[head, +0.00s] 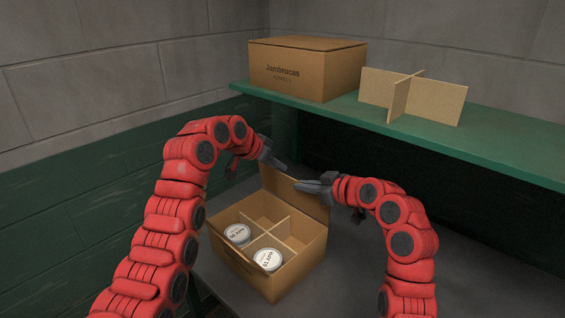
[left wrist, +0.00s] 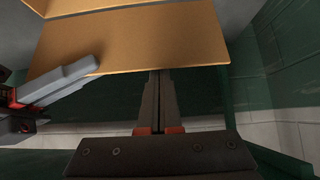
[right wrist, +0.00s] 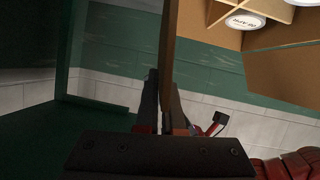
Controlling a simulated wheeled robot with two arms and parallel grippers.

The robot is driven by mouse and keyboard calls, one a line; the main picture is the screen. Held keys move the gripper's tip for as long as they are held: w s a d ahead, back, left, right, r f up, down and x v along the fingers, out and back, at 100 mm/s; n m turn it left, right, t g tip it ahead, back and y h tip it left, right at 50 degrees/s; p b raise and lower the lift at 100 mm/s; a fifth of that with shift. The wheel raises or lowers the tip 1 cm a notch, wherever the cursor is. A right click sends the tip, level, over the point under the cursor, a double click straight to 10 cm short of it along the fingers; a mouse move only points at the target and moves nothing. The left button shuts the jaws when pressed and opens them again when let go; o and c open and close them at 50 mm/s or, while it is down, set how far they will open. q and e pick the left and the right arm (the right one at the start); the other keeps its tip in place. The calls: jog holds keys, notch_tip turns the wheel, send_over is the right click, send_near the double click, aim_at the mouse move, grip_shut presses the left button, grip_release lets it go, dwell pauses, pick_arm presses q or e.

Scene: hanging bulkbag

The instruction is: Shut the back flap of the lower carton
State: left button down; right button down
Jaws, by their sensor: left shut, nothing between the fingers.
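The lower carton (head: 290,279) stands open on the dark surface below the shelf. Its back flap (head: 286,194) stands up, roughly upright; it fills the top of the left wrist view (left wrist: 130,40) and shows edge-on in the right wrist view (right wrist: 169,50). My right gripper (head: 304,187) is at the flap's top edge, with one finger on each side of it, and looks closed on it. My left gripper (head: 283,167) is shut and empty, just above and behind the flap's edge, close to my right fingers.
Inside the carton are a divider (head: 262,226) and two white-lidded cans (head: 237,233) (head: 267,259). A green shelf (head: 500,140) runs above and behind, bearing a closed carton (head: 305,72) and a loose divider (head: 430,98). A block wall (head: 90,80) closes the left side.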

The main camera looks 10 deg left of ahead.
pick_arm(q)
jog(key=shift+s+a, duration=0.15)
jog(key=shift+s, duration=0.15)
dwell(0.4)
jog(key=shift+s+a+f+t, duration=0.3)
jog(key=shift+s+a, duration=0.15)
jog(key=shift+s, duration=0.1)
pick_arm(e)
jog(key=shift+d, duration=0.1)
jog(key=c, duration=1.1)
grip_release()
jog(key=shift+r, duration=0.1)
jog(key=shift+o, duration=0.4)
pick_arm(q)
jog(key=shift+w+r, duration=0.1)
